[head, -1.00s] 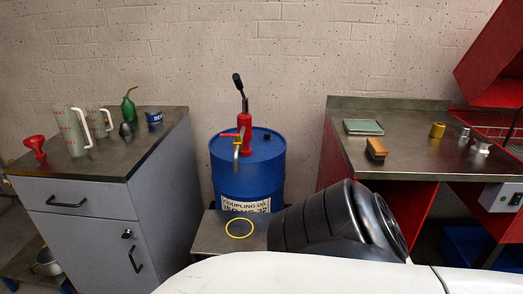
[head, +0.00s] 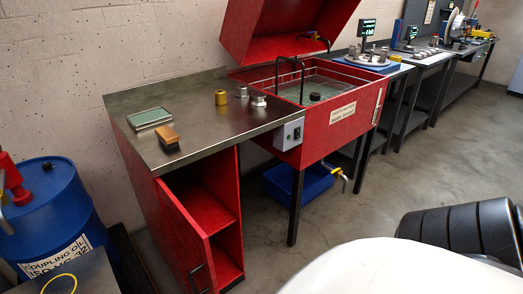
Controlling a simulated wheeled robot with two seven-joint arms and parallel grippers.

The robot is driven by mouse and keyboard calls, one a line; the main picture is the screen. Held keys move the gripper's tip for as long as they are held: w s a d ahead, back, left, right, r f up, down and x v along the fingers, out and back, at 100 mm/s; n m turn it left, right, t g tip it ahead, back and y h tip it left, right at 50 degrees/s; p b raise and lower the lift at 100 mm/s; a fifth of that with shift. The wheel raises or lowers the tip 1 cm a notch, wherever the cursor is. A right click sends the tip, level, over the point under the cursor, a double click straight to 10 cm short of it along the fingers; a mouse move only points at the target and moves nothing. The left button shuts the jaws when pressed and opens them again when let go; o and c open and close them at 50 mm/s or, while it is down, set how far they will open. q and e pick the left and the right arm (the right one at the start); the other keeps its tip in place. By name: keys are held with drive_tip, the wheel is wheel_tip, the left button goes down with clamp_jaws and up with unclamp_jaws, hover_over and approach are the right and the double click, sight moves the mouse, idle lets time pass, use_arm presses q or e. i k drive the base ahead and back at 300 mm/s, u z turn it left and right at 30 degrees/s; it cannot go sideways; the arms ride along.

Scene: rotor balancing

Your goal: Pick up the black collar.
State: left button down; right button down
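A small black round piece (head: 315,97), which looks like the black collar, lies in the basin of the red parts washer (head: 335,130). It sits on the basin's greenish mesh, near the front right part, below the raised red lid (head: 285,30). It is too small to show whether it has a hole. Neither of my grippers is in view.
A steel bench (head: 200,112) left of the washer holds a green-topped tray (head: 150,118), a brush (head: 168,137), a yellow cylinder (head: 221,97) and small metal parts (head: 258,101). A blue oil drum (head: 55,215) stands left. A red cabinet door (head: 180,235) hangs open. Floor is clear at right.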

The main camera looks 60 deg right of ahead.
sight(315, 96)
drive_tip(key=z, duration=1)
drive_tip(key=i, duration=0.45)
drive_tip(key=k, duration=0.95)
drive_tip(key=u, duration=0.9)
drive_tip(key=i, duration=0.7)
drive_tip(key=z, duration=2.25)
drive_tip(key=i, duration=0.5)
drive_tip(key=u, duration=0.05)
drive_tip(key=k, duration=0.25)
drive_tip(key=u, duration=0.05)
